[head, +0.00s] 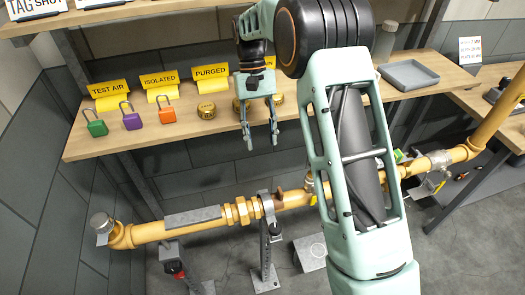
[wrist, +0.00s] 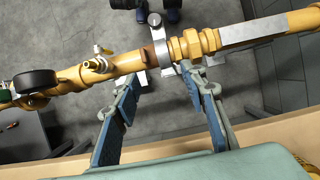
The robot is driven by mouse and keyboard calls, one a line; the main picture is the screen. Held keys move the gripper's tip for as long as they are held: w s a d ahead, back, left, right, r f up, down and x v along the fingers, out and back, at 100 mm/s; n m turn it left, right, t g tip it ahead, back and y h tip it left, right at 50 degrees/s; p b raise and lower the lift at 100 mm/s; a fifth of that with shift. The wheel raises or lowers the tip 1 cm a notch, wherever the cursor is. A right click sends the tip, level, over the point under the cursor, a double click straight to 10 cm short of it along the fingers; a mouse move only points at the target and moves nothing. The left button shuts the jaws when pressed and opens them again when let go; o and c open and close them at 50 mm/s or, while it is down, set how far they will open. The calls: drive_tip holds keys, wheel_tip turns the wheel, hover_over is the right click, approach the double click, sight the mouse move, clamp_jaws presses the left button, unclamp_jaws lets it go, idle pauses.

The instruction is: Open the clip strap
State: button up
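A grey clip strap (head: 267,207) wraps the yellow pipe (head: 155,232) on top of a support stand (head: 265,258), beside the hex fittings. It looks closed around the pipe, but its latch is too small to make out. The strap also shows in the wrist view (wrist: 160,48), at upper centre, with a dark round knob (wrist: 154,19) on its far side. My gripper (head: 261,140) is open and empty in front of the shelf edge, above the pipe and apart from it. In the wrist view its two fingers (wrist: 165,85) are spread, pointing toward the strap.
The wooden shelf (head: 178,142) holds green, purple and orange padlocks, brass caps, yellow signs and a grey tray (head: 413,75). A black round gauge (wrist: 37,82) and a small valve (wrist: 98,62) sit on the pipe, left in the wrist view.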

drive_tip(key=shift+w+r, duration=0.15)
drive_tip(key=shift+r, duration=0.25)
